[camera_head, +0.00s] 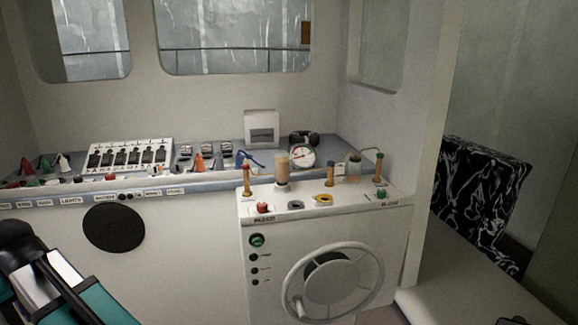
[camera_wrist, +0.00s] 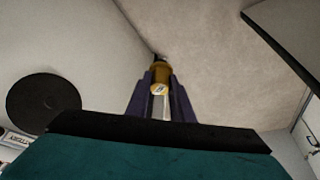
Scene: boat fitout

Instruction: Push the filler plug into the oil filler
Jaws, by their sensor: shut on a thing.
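In the wrist view my gripper (camera_wrist: 162,95) is shut on a brass-yellow plug (camera_wrist: 161,72) with a pale end face. The purple-dark fingers stand on either side of it. The plug is held in the air, away from the console top. In the head view a yellow ring-shaped fitting (camera_head: 323,199) with a dark centre lies on the white engine box top; it looks like the oil filler, but its label is not readable. A grey ring fitting (camera_head: 296,205) sits left of it. My gripper and the plug are not seen in the head view.
The white engine box (camera_head: 258,293) carries a handwheel (camera_head: 333,282) on its front. Upright fittings (camera_head: 247,181) and a beige-topped cylinder (camera_head: 283,170) stand on its top near the rings. A switch panel (camera_head: 130,156) lies to the left. A round black disc (camera_head: 113,227) is on the console front.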

